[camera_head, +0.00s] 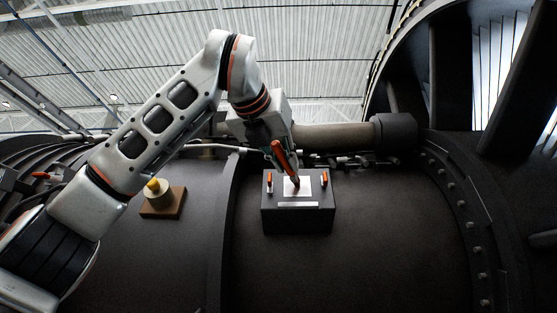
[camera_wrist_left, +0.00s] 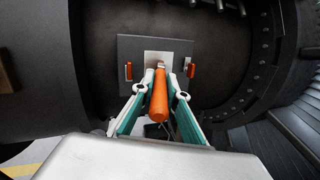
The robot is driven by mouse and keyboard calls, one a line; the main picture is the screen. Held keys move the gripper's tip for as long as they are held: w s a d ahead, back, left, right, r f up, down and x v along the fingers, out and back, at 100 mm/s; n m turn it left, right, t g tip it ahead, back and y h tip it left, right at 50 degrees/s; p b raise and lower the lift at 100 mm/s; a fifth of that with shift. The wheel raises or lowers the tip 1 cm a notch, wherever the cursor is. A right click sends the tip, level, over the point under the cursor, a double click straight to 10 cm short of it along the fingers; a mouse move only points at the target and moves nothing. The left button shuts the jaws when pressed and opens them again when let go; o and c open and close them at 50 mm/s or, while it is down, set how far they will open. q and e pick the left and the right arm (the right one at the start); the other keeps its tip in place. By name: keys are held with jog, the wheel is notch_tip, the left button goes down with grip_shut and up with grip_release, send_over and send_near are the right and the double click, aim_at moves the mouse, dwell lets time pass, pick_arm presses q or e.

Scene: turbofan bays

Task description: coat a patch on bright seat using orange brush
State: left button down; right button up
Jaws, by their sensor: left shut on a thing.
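The orange brush (camera_head: 281,155) is held by my left gripper (camera_head: 287,165), tilted, with its lower end at the bright seat. In the left wrist view the orange handle (camera_wrist_left: 159,98) lies between the two fingers of the gripper (camera_wrist_left: 161,88). The bright seat (camera_head: 304,188) is a pale square plate on the dark block; it also shows in the left wrist view (camera_wrist_left: 183,57). The brush tip overlaps the seat, but I cannot tell whether it touches. Any coating there is too small to tell. My right gripper is not in view.
The dark block (camera_head: 298,219) carries an orange piece on each side of the seat and a pale strip below. A brown block with a yellow-topped pale piece (camera_head: 161,204) sits to the left. A thick pipe (camera_head: 333,137) runs behind. The dark casing (camera_head: 400,240) is clear at right.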

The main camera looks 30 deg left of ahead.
aim_at(276, 146)
pick_arm(q)
jog(key=shift+w+d, duration=1.1)
jog(key=shift+d, duration=0.6)
jog(key=shift+s+a+r, duration=0.15)
jog(key=shift+s+a, duration=0.25)
jog(key=shift+a, duration=0.4)
jog(key=shift+s+a+r, duration=0.2)
jog(key=shift+s+a, duration=0.2)
jog(key=shift+a, duration=0.35)
jog(key=shift+s+a+r, duration=0.15)
jog(key=shift+s+a, duration=0.25)
jog(key=shift+a, duration=0.4)
jog(key=shift+s+a+b, duration=0.2)
jog(key=shift+s+a, duration=0.2)
jog(key=shift+a, duration=0.2)
jog(key=shift+s+a+b, duration=0.2)
jog(key=shift+s+a, duration=0.2)
jog(key=shift+a, duration=0.2)
jog(key=s+d+r, duration=0.2)
jog(key=s+d, duration=0.1)
jog(key=s, duration=0.1)
jog(key=shift+s+r+p, duration=0.15)
jog(key=shift+s+p, duration=0.2)
jog(key=shift+s, duration=0.05)
